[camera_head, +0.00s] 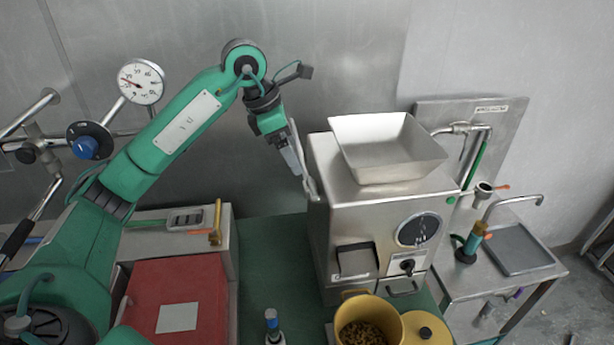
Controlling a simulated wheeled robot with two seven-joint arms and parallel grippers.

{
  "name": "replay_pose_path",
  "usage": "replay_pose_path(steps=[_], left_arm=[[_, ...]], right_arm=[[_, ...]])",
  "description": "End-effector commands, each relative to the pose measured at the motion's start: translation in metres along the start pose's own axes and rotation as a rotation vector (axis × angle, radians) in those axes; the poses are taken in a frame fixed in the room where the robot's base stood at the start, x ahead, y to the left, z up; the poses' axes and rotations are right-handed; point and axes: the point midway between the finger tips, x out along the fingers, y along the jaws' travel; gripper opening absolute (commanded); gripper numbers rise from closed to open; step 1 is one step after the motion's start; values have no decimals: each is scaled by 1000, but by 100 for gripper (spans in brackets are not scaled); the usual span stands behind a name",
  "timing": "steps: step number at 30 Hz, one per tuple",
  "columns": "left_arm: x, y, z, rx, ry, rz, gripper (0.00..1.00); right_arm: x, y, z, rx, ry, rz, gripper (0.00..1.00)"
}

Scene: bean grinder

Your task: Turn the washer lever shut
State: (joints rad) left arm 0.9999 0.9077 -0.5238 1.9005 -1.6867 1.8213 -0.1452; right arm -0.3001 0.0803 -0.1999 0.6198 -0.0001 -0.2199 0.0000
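My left gripper (301,170) points down at the left side of the steel bean grinder (345,220). Its fingers are seen nearly edge-on, so I cannot tell whether they are open or shut. Their tips are close to a thin pale part (312,190) at the grinder's side; contact is unclear. To the right of the grinder is a sink station (522,248). A small orange-tipped lever (500,186) sticks out beside a round metal fitting there, and a second orange-tipped part (487,237) is lower. I cannot tell which is the washer lever. My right gripper is not in view.
A yellow pot (368,318) of beans and its yellow lid (425,330) stand before the grinder. A red box (177,300) is at the lower left. A pressure gauge (141,81) and a blue knob (87,147) are at the left. Green counter (272,260) lies bare left of the grinder.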

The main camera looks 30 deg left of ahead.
Motion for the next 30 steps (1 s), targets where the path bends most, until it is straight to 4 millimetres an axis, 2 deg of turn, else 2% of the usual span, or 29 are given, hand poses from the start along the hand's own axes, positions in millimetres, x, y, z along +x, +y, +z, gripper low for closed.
replay_pose_path(steps=[9, 15, 21, 29, 30], left_arm=[[58, -1, 1, -1, 2, -6, 87], [87, -1, 1, -1, 0, -3, 87], [100, 0, 0, 1, -1, -1, 87], [102, 0, 0, 1, -1, 0, 87], [102, 0, 0, 1, -1, 0, 79]], right_arm=[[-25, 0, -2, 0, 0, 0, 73], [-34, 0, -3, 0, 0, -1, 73], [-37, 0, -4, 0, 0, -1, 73], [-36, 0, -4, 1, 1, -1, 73], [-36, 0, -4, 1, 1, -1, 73]])
